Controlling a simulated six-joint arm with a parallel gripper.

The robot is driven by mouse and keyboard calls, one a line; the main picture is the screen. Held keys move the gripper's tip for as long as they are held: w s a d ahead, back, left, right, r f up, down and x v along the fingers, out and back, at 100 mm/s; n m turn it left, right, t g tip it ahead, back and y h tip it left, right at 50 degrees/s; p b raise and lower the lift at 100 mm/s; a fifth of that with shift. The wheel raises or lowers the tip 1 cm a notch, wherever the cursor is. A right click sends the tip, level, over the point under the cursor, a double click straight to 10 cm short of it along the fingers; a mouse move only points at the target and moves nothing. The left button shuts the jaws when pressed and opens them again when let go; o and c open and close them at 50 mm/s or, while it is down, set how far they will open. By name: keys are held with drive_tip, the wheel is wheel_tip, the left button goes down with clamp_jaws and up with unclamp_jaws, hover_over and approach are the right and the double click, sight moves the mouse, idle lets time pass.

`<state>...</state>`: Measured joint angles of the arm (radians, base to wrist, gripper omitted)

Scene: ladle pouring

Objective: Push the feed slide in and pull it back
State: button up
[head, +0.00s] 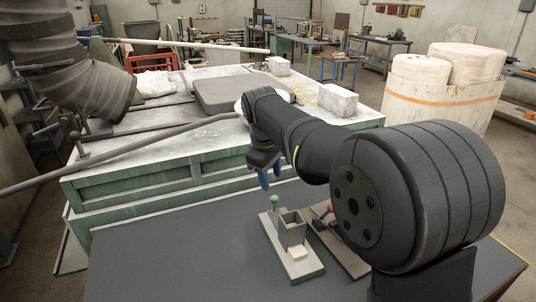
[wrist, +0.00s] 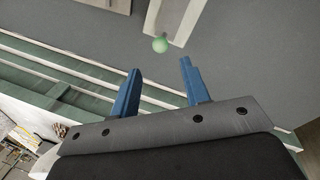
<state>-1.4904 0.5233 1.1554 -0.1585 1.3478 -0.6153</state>
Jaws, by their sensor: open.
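The feed slide fixture (head: 311,272) stands on the dark table, a grey base with an upright square hopper (head: 291,230). A green knob (head: 275,199) is at its far end, and a pale block (head: 298,253) lies at its near end. In the wrist view the green knob (wrist: 160,45) shows just beyond the fingertips, between their lines. My gripper (head: 264,182) is open and empty, its blue fingers pointing down near the knob, apart from it. In the wrist view both fingers of my gripper (wrist: 157,75) are spread. The inside of the hopper is mostly hidden.
A second fixture with a red knob (head: 329,210) stands close on the right, partly hidden by my arm. A green workbench (head: 130,182) with a pale top lies behind the table. The dark table (head: 180,255) is clear on the left.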

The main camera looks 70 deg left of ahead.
sight(274, 196)
wheel_tip(274, 196, up, 8)
drive_tip(key=s, duration=0.1)
drive_tip(key=shift+s+d+f, duration=0.15)
drive_tip(key=shift+d+f, duration=0.1)
drive_tip(key=shift+d, duration=0.15)
drive_tip(key=shift+f, duration=0.1)
drive_tip(key=w+f, duration=0.1)
drive_tip(key=f, duration=0.4)
drive_tip(key=w+a+f, duration=0.1)
drive_tip(key=f, duration=0.5)
drive_tip(key=w+f, duration=0.1)
drive_tip(key=f, duration=0.5)
drive_tip(key=shift+a, duration=0.35)
drive_tip(key=shift+r, duration=0.1)
